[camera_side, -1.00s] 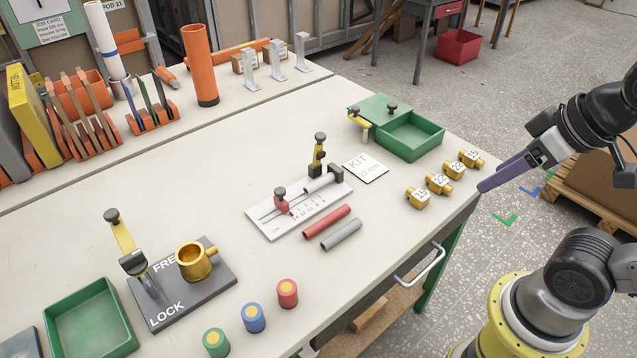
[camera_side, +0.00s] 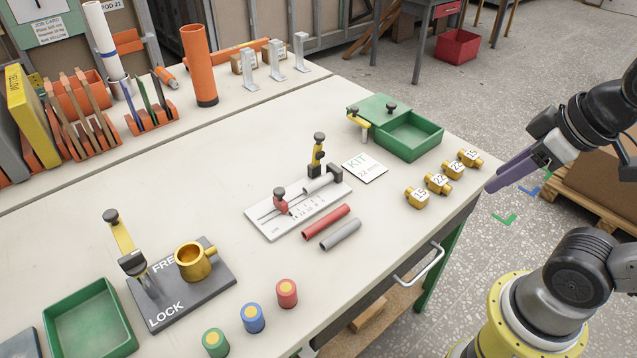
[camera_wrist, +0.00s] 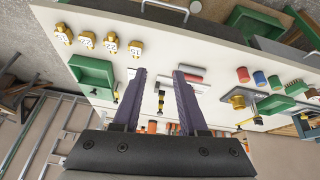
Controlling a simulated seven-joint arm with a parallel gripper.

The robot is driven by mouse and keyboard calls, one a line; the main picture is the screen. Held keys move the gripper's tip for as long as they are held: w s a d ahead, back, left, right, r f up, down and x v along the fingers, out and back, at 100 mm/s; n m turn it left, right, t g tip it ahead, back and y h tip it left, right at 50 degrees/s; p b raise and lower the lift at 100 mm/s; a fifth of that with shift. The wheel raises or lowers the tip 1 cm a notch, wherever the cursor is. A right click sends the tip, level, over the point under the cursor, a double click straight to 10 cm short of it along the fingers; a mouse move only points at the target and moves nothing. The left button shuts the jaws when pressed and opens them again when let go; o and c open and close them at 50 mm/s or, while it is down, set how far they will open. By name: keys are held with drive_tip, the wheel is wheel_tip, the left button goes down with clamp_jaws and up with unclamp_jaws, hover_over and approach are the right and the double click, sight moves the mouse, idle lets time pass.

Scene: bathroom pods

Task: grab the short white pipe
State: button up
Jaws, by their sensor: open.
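A short white pipe (camera_side: 320,184) lies on a pale measuring jig (camera_side: 268,229), between a red stop (camera_side: 281,201) and a dark end block (camera_side: 335,174). A yellow and black upright clamp (camera_side: 317,155) stands beside it. My gripper (camera_side: 489,189) is off to the right, past the table's right edge, well apart from the pipe. In the wrist view my gripper (camera_wrist: 160,73) has its two purple fingers spread with nothing held. The jig area is partly behind the fingers there, and I cannot make out the white pipe clearly.
A red pipe (camera_side: 326,222) and a grey pipe (camera_side: 341,235) lie in front of the jig. Several brass fittings (camera_side: 438,183) and a green tray (camera_side: 409,147) stand to its right. A brass cup (camera_side: 193,261) on a dark lock plate sits left. Bare tabletop separates these.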

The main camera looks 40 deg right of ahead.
drive_tip(key=w+d+r+n+g+h, duration=0.1)
drive_tip(key=w+d+r+n+h, duration=0.1)
drive_tip(key=w+r+n, duration=0.6)
drive_tip(key=n+g+h, duration=0.3)
drive_tip(key=n, duration=0.3)
hover_over(317, 181)
drive_tip(key=s, duration=0.3)
wheel_tip(317, 181, down, 4)
drive_tip(key=w+a+f+n+g+h, duration=0.1)
drive_tip(key=a+f, duration=0.3)
drive_tip(key=f, duration=0.2)
drive_tip(key=w+a+f+n, duration=0.2)
drive_tip(key=a+f, duration=0.2)
drive_tip(key=f, duration=0.2)
drive_tip(key=x, duration=1.3)
drive_tip(key=shift+s+d+f, duration=0.1)
drive_tip(key=shift+d+f, duration=0.05)
drive_tip(key=shift+d, duration=0.25)
drive_tip(key=shift+c, duration=0.3)
